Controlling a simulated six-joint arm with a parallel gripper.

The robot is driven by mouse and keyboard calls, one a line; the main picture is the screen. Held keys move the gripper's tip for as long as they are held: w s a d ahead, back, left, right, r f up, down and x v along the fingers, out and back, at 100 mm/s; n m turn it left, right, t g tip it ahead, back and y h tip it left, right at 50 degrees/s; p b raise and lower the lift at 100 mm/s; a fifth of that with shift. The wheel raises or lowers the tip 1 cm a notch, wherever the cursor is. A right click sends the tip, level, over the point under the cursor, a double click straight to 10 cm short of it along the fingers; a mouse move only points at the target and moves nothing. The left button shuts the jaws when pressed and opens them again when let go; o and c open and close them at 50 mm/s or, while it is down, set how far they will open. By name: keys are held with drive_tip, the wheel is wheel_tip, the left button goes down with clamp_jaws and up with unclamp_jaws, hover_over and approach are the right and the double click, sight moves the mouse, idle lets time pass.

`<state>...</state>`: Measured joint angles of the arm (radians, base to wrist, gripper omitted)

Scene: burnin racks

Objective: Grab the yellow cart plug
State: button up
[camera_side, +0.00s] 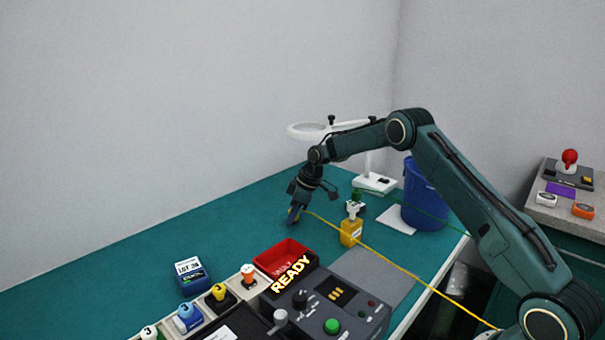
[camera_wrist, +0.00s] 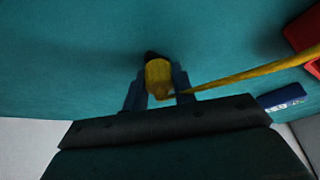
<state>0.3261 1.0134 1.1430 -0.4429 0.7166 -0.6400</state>
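The yellow plug (camera_wrist: 158,74), with a dark far end, sits between the fingers of my gripper (camera_wrist: 160,88) in the wrist view. Both fingers appear to press on its sides, so my gripper looks shut on it. A yellow cable (camera_wrist: 245,76) runs from the plug to the right. In the side view my gripper (camera_side: 294,214) points down at the teal bench, and only a little yellow shows at its tips. The cable (camera_side: 400,268) stretches from there to the lower right. I cannot tell whether the plug touches the bench.
A yellow bottle-like thing (camera_side: 350,233) stands close to the cable. A red tray (camera_side: 283,257), a control box (camera_side: 335,308) and a blue box (camera_side: 192,278) are in front. A white magnifier stand (camera_side: 375,183) and a blue bin (camera_side: 425,195) are behind. The bench's left is clear.

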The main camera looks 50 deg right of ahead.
drive_tip(key=c, duration=0.3)
drive_tip(key=shift+r, duration=0.1)
drive_tip(key=shift+c, duration=0.2)
drive_tip(key=shift+r, duration=0.75)
wheel_tip(320, 180, up, 2)
drive_tip(key=shift+r, duration=0.1)
drive_tip(key=a, duration=1.8)
